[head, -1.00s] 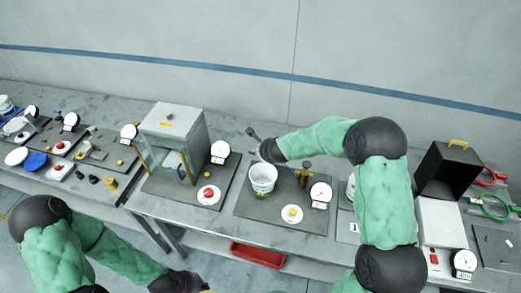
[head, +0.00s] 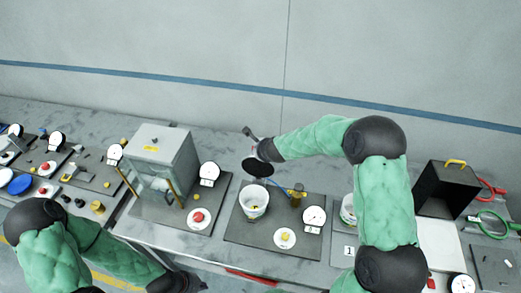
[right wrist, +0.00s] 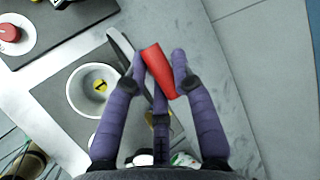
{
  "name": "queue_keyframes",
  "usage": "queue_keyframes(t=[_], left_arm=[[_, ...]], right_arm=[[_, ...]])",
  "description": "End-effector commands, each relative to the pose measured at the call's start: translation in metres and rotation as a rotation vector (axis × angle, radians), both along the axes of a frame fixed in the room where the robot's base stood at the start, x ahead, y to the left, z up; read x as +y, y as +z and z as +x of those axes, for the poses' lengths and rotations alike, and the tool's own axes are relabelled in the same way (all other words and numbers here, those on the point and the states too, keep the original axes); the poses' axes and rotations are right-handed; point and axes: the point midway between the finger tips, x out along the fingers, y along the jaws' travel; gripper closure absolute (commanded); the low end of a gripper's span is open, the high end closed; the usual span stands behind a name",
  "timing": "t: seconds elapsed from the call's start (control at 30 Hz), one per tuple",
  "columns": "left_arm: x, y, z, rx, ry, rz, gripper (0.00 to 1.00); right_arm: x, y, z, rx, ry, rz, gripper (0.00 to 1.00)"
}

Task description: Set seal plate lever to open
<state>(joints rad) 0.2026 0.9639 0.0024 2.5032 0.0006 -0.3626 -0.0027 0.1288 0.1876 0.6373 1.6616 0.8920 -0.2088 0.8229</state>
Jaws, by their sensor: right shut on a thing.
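In the right wrist view my right gripper (right wrist: 158,72) is shut on a red handle (right wrist: 153,58), apparently the lever's grip. A thin dark plate (right wrist: 121,46) stands tilted between the handle and a white pot (right wrist: 74,104) with a yellow mark inside.
The pot's dark base also bears a brass post (head: 297,197), a dial (head: 314,217) and a yellow button (head: 285,236). A glass-sided cabinet (head: 158,150) stands left, and an open black box (head: 447,190) right. The bench behind the cabinet is mostly clear.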

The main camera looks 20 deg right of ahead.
Motion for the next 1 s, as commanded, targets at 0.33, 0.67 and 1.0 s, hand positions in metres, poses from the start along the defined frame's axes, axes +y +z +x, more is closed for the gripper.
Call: queue_keyframes(t=[0.33, 0.67, 1.0], left_arm=[[0.0000, 0.0002, -0.0001, 0.000, 0.000, 0.000, 1.00], [0.0001, 0.0002, 0.0000, 0.000, 0.000, 0.000, 1.00], [0.0000, 0.0001, 0.0000, 0.000, 0.000, 0.000, 1.00]], right_arm=[[0.0056, 0.0022, 0.0013, -0.002, 0.012, 0.004, 1.00], [0.0053, -0.0003, -0.0004, 0.003, 0.010, 0.005, 0.49], [0.0033, -0.0011, -0.0010, 0.004, 0.006, 0.003, 0.49]])
